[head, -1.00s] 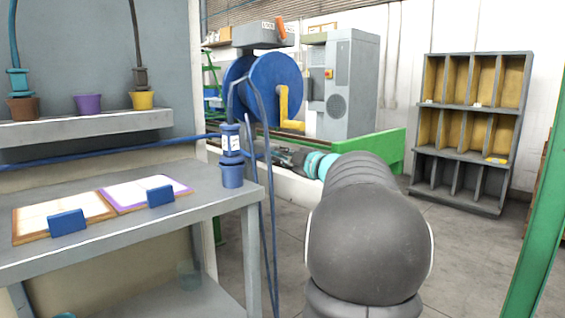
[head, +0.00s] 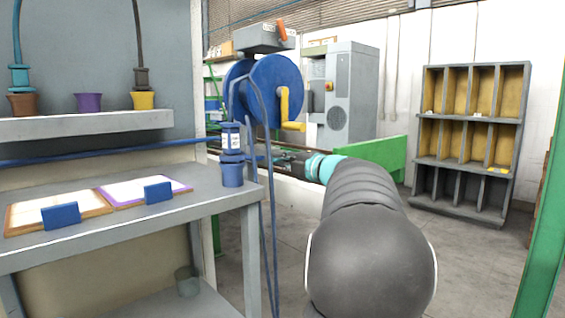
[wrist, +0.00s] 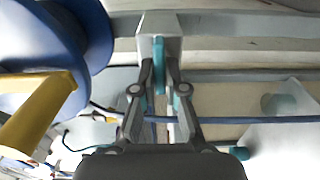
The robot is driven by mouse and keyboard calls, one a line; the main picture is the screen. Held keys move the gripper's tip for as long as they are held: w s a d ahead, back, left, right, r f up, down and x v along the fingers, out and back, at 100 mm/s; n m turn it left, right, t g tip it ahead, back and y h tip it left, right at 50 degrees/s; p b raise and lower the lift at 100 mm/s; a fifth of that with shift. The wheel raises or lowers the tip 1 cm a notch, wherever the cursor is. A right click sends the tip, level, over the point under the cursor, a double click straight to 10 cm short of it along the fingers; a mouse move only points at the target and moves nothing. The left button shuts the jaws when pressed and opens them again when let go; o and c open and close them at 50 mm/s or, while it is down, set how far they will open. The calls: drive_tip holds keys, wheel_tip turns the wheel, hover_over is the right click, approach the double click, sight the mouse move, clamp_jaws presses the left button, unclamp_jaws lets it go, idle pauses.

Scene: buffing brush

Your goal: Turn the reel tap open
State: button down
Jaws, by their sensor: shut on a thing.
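The tap's teal lever (wrist: 160,62) hangs from a pale grey block (wrist: 160,24) at the top middle of the wrist view. My gripper (wrist: 160,84) is shut on this lever, with a fingertip on each side of it. In the head view my arm reaches out towards the blue hose reel (head: 274,88). My fingertips and the lever are too small or hidden to make out there. The reel's edge also shows at the upper left of the wrist view (wrist: 92,30), with its yellow crank (wrist: 38,112) below.
A grey workbench (head: 215,195) with a blue pot (head: 232,174) stands to the left. A blue hose (head: 270,225) hangs by its corner. A green post (head: 545,235) is at the right. A pigeonhole rack (head: 470,165) stands behind open floor.

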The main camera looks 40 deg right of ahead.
drive_tip(key=shift+w+r, duration=0.1)
drive_tip(key=shift+r, duration=0.15)
drive_tip(key=c, duration=1.4)
unclamp_jaws()
drive_tip(key=shift+o, duration=0.9)
drive_tip(key=shift+w+f, duration=0.1)
drive_tip(key=shift+f, duration=0.1)
drive_tip(key=s+d, duration=0.1)
drive_tip(key=s, duration=1.1)
